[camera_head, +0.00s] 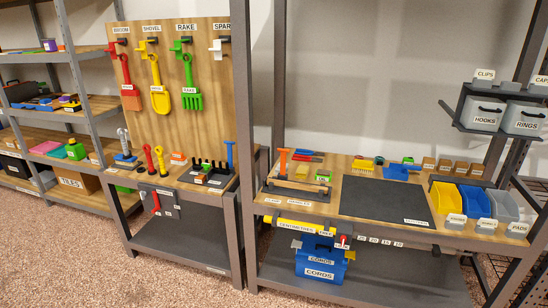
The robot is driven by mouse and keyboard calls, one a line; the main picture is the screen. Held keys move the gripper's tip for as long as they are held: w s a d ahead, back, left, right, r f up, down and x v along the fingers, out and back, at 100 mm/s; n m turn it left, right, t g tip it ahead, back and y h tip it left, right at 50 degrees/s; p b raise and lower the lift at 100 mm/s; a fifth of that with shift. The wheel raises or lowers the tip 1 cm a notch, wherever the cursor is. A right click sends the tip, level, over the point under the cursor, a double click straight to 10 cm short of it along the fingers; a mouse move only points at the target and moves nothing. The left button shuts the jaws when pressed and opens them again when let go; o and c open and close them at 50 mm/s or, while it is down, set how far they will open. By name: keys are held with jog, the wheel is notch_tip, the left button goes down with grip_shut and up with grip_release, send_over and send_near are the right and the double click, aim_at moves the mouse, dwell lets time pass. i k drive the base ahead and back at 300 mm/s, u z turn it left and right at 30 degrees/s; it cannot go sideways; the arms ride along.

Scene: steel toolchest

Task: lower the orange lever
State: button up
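An upright orange lever-like handle (283,163) with a T-shaped top stands at the left end of the right-hand workbench (345,168). It rises beside a low wooden-looking tray (293,188), and its foot is too small to make out. A red lever (156,202) sits on a dark panel (165,198) on the front of the left bench. A blue upright lever-like part (229,155) stands at that bench's right end. My gripper is not in view.
A dark mat (388,202) covers the middle of the right workbench. Yellow, blue and grey bins (447,197) stand at its right. A steel post (243,100) rises between the benches. A blue cords box (320,260) is below. Carpet (110,275) in front is clear.

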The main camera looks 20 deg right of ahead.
aim_at(283, 152)
jog(key=u, duration=0.2)
jog(key=i, duration=0.85)
jog(key=u, duration=0.35)
